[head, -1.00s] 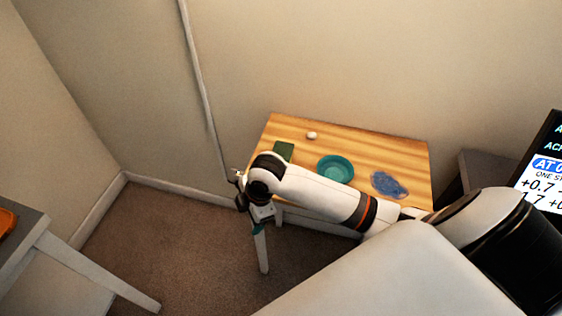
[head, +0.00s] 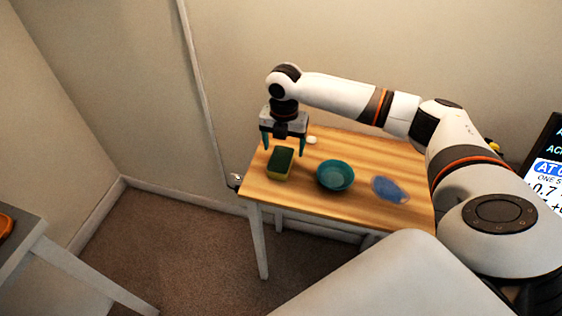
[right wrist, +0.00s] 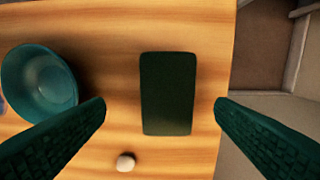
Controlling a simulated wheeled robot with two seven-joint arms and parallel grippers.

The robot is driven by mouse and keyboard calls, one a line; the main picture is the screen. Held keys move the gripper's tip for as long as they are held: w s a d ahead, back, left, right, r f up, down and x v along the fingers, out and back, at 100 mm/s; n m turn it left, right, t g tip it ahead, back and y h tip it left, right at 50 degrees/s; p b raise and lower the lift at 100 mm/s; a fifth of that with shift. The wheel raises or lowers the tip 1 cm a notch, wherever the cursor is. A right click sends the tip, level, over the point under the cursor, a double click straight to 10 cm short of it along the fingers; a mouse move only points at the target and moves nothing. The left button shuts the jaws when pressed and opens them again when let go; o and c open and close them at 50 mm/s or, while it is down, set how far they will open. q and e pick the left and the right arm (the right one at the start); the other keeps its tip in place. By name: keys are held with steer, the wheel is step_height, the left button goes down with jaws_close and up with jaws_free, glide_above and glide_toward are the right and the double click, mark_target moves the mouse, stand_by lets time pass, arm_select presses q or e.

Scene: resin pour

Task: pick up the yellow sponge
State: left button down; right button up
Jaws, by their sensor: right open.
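The yellow sponge (head: 280,164) has a dark green top and lies at the left end of the wooden table. In the right wrist view only its dark green top (right wrist: 168,93) shows, between the two fingers. My right gripper (head: 284,148) is open and empty above the sponge, its fingers pointing down on either side of it. The same gripper shows in the right wrist view (right wrist: 160,108), with clear gaps between each finger and the sponge. My left gripper is not in view.
A teal bowl (head: 335,176) stands right of the sponge on the wooden table (head: 365,150). A blue item (head: 388,190) lies further right. A small white round object (head: 312,140) sits behind the sponge. A wall stands close behind the table, and a screen (head: 545,180) is at far right.

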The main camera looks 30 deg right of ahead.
mark_target(281, 158)
steer(key=f, duration=0.6)
steer(key=shift+w+a+f+p, duration=0.15)
steer(key=shift+w+f+p, duration=0.15)
steer(key=shift+w, duration=0.05)
steer(key=c, duration=1)
steer(key=shift+r, duration=5.05)
steer(key=shift+c, duration=0.2)
